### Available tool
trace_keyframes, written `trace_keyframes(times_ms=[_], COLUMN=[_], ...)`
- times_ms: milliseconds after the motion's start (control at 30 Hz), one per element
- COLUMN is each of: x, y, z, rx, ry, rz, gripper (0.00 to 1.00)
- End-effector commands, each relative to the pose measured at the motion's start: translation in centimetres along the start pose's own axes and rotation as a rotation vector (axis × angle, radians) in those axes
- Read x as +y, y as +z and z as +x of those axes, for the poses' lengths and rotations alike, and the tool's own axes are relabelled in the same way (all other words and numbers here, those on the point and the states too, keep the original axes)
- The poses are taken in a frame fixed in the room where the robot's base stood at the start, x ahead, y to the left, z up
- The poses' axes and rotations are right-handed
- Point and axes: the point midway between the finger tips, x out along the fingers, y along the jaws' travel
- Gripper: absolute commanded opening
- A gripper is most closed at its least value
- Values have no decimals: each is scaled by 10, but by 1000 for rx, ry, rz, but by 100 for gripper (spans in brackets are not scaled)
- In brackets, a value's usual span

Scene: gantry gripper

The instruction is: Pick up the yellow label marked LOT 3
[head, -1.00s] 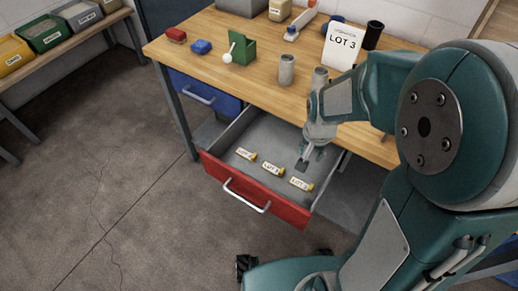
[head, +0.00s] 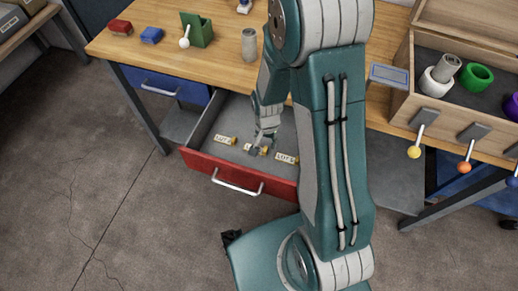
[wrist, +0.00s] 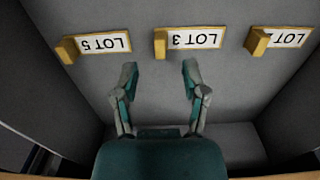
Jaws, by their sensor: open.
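Three yellow-edged white labels lie in a row on the grey floor of the open red-fronted drawer (head: 278,184). In the wrist view the middle label reads LOT 3 (wrist: 195,39), upside down, with a yellow block at its left end. The label to its left reads LOT 5 (wrist: 104,44); the right one (wrist: 287,39) is partly hidden by its own block. My gripper (wrist: 160,76) is open and empty, its fingers apart just short of the LOT 3 label's block. In the head view my gripper (head: 256,147) is over the middle label and partly covers it.
Drawer walls stand close around my gripper. A wooden box (head: 400,105) with coloured rings and levers stands at right.

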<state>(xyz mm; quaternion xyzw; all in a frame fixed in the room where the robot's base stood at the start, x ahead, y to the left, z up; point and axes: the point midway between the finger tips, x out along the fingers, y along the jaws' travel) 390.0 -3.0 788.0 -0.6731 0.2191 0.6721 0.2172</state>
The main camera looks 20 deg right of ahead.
Motion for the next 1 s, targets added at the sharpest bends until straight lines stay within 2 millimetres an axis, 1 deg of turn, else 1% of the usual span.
trace_keyframes(times_ms=[200, 300, 400, 600, 633, 667, 700, 767, 800, 933, 1000], x=[-2, -1, -2, -3, -3, -3, -3, -3, -3, -3, -3], y=[2, 1, 2, 2, 2, 2, 2, 2, 2, 2, 2], z=[32, 42, 47, 47, 47, 47, 47, 47, 47, 47, 47], rx=[-6, -5, -4, -2, -2, -2, -2, -2, -2, -2, -3], ry=[0, -1, -1, 0, 0, 0, 0, 0, 0, 0, -1], rz=[1, 2, 1, 1, 1, 1, 1, 1, 1, 1, 1], gripper=[57, 57, 57, 57, 53, 39, 28, 13, 7, 0, 0])
